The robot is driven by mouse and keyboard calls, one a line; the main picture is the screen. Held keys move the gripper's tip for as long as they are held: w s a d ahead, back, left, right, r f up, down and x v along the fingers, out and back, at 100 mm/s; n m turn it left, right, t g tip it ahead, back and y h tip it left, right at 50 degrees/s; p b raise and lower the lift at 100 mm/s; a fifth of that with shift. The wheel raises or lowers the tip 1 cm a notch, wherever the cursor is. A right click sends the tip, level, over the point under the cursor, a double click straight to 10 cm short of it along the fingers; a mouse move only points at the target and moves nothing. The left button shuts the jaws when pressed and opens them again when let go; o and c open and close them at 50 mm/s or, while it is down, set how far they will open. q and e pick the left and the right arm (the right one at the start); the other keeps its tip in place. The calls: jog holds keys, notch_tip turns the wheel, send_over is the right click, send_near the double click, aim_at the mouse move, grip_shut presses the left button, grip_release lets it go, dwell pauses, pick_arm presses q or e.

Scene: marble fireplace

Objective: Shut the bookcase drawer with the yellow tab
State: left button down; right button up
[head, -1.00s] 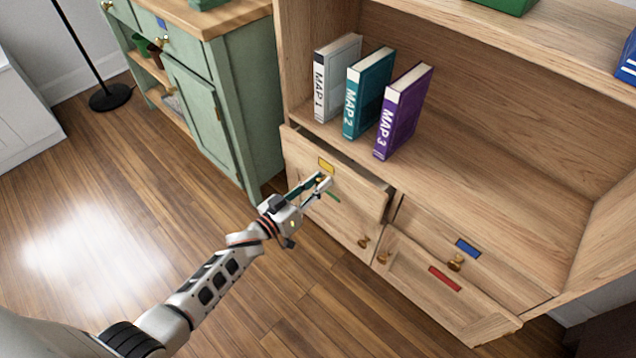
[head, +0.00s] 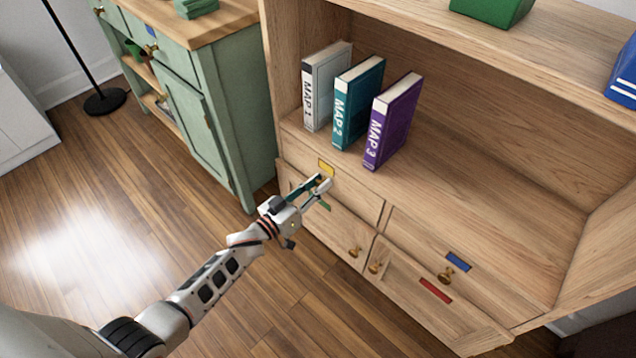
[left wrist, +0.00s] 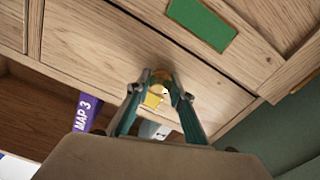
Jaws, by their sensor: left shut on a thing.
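The bookcase drawer with the yellow tab (head: 326,168) is at the upper left of the bookcase's lower part. Its front (head: 358,200) looks level with the front around it, with no open gap showing above it. My left gripper (head: 324,185) is at this drawer's front, just below the tab, shut on its knob. In the left wrist view the fingertips close around the brass knob (left wrist: 161,75), with the yellow tab (left wrist: 153,99) showing between the fingers. The fingers hide part of the knob. My right gripper is out of view.
Below are doors with a green tab (left wrist: 202,22) and a red tab (head: 435,290). A blue-tab drawer (head: 490,275) is to the right. Three map books (head: 392,125) stand on the shelf above. A green cabinet (head: 210,120) stands left; the floor in front is clear.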

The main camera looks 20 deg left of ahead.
pick_arm(q)
jog(key=shift+w+r, duration=0.2)
jog(key=c, duration=1.8)
grip_release()
jog(key=shift+w+d, duration=0.1)
jog(key=shift+d, duration=0.05)
jog(key=shift+o, duration=0.2)
jog(key=v, duration=1.2)
jog(key=shift+f, duration=0.1)
